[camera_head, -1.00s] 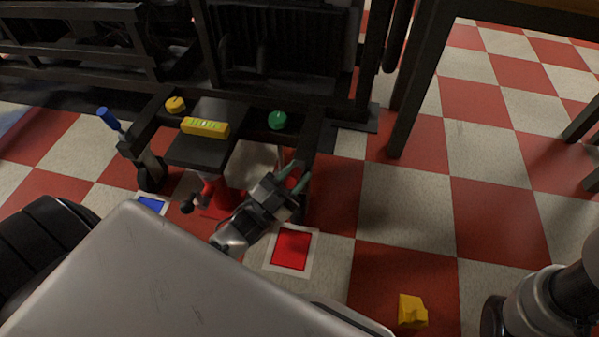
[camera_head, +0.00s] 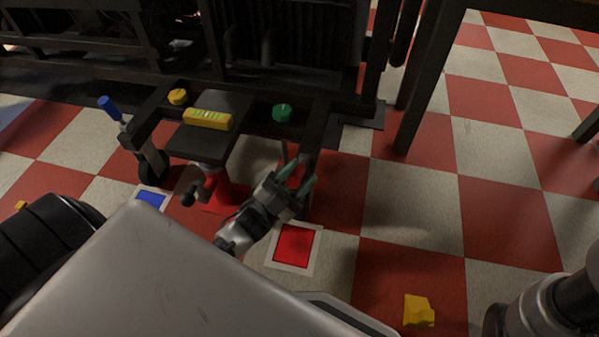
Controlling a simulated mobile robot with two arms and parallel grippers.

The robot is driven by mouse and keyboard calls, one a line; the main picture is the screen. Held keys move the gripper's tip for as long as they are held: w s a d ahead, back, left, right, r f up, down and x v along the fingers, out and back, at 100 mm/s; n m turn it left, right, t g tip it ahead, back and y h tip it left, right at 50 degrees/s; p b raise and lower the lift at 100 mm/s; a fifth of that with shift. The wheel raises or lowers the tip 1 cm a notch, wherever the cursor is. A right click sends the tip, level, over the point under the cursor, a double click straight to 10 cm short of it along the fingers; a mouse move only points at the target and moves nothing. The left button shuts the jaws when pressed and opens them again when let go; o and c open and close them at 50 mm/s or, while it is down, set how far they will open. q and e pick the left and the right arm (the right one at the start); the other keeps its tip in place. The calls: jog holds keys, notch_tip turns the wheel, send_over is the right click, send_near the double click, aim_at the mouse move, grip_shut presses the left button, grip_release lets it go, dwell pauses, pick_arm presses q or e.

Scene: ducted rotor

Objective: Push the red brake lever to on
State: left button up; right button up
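The red brake lever (camera_head: 296,174) shows only as a small red part at the right side of a low dark frame, below the green knob (camera_head: 282,112). Most of it is hidden by the frame and my gripper. My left gripper (camera_head: 297,172) reaches up to it from below, its two greenish fingers apart with the red part seen between them. I cannot tell whether the fingers touch it. My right gripper is out of view; only part of that arm shows at the bottom right.
A blue-handled lever (camera_head: 110,107) stands at the frame's left. A yellow level (camera_head: 207,119) and a yellow knob (camera_head: 177,96) are on top. Red (camera_head: 295,246) and blue (camera_head: 151,198) floor patches lie below. A yellow block (camera_head: 418,311) lies on open floor at right.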

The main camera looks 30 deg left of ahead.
pick_arm(q)
jog(key=shift+o, duration=1.2)
jog(key=shift+s+a, duration=0.1)
jog(key=p+v, duration=0.2)
jog(key=v, duration=0.8)
jog(key=shift+f, duration=0.35)
jog(key=shift+s, duration=0.1)
